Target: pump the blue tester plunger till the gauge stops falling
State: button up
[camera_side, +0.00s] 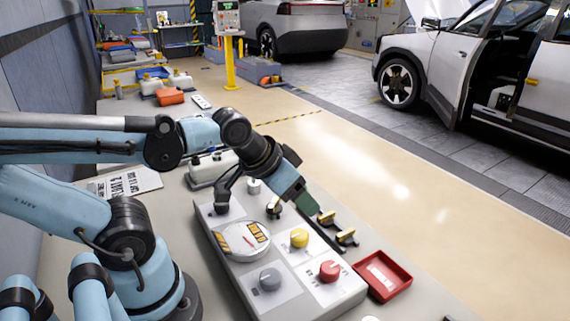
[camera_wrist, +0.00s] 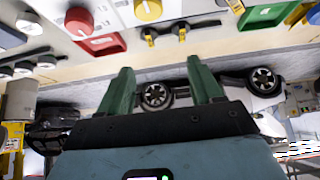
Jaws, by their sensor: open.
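My gripper (camera_side: 306,206) is held above the right side of the grey panel (camera_side: 215,228). In the wrist view its two green fingers (camera_wrist: 159,64) stand apart with nothing between them. A round white gauge (camera_side: 243,240) with a red needle and orange marks lies on the panel, left of my gripper; its reading is too small to tell. I cannot make out a blue plunger in either view; my arm covers part of the panel's far end.
The panel carries a yellow knob (camera_side: 299,238), a red knob (camera_side: 330,271) and a grey knob (camera_side: 270,279). A red tray (camera_side: 405,285) lies right of it. White containers (camera_side: 180,79) stand farther back.

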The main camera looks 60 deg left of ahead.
jog(key=shift+c, duration=0.4)
jog(key=shift+a, duration=0.1)
jog(key=shift+c, duration=1.3)
jog(key=a+r+g, duration=0.1)
jog(key=a+r, duration=0.1)
jog(key=w+a+r+g, duration=0.1)
jog(key=a, duration=0.2)
jog(key=w+a+r+g+y, duration=0.1)
jog(key=a+r, duration=0.1)
jog(key=shift+w+a+r, duration=0.1)
jog(key=shift+a+r, duration=0.2)
jog(key=shift+a, duration=0.05)
grip_shut()
jog(key=s+a+r+g+h, duration=0.1)
jog(key=a+r+g, duration=0.3)
jog(key=a, duration=0.8)
notch_tip(320, 180, up, 2)
jog(key=shift+s+a+r, duration=0.15)
jog(key=shift+s+a, duration=0.2)
